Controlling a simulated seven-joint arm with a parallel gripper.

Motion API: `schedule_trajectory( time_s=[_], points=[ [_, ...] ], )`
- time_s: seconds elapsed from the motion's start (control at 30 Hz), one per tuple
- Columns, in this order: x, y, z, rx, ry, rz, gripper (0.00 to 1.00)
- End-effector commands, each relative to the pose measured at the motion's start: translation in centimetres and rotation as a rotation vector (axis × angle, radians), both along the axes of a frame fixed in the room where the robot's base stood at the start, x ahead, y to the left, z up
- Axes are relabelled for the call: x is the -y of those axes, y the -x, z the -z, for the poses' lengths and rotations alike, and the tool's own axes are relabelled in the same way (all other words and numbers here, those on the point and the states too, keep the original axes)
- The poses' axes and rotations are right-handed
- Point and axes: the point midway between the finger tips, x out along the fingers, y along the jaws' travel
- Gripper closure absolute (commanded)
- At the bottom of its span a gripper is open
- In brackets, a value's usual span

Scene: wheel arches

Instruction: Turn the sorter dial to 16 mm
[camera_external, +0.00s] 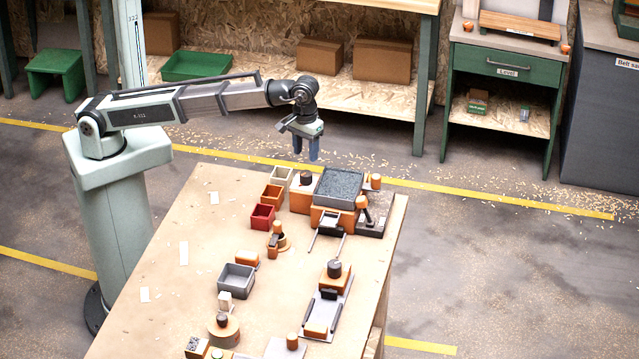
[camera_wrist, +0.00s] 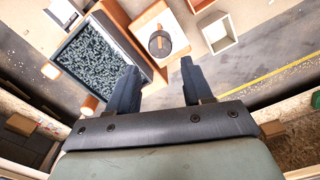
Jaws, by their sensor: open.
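The dial (camera_external: 306,177) is a dark round knob on an orange block with a pale top. In the wrist view the dial (camera_wrist: 153,47) shows an orange mark across it; no millimetre numbers can be read. Beside it is the sorter's box of grey granules (camera_external: 339,187), at the left in the wrist view (camera_wrist: 92,58). My gripper (camera_external: 306,154) is open and empty, above and apart from the dial at the table's far end. In the wrist view the dial shows just beyond the gap between its fingertips (camera_wrist: 158,68).
White, orange and red bins (camera_external: 262,217) line up left of the sorter. An orange post (camera_external: 361,203) and a dark plate (camera_external: 374,221) stand to its right. A grey bin (camera_external: 237,279) and other fixtures fill the near table. The left strip of tabletop is mostly clear.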

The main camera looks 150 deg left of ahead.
Motion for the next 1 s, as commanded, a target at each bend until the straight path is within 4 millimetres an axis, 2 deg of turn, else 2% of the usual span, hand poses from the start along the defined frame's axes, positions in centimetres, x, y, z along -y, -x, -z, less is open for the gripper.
schedule_trajectory(
  time_s=[0.03,0.2,0.4,1.0],
  points=[
    [-0.1,-0.1,-1.0,0.001,-0.001,0.0,0.49],
    [-0.1,-0.1,-3.3,0.001,-0.001,0.0,0.49],
    [0.0,0.0,-4.6,0.0,-0.001,0.0,0.49],
    [0.1,-0.1,-4.8,0.001,0.0,0.002,0.49]
  ],
)
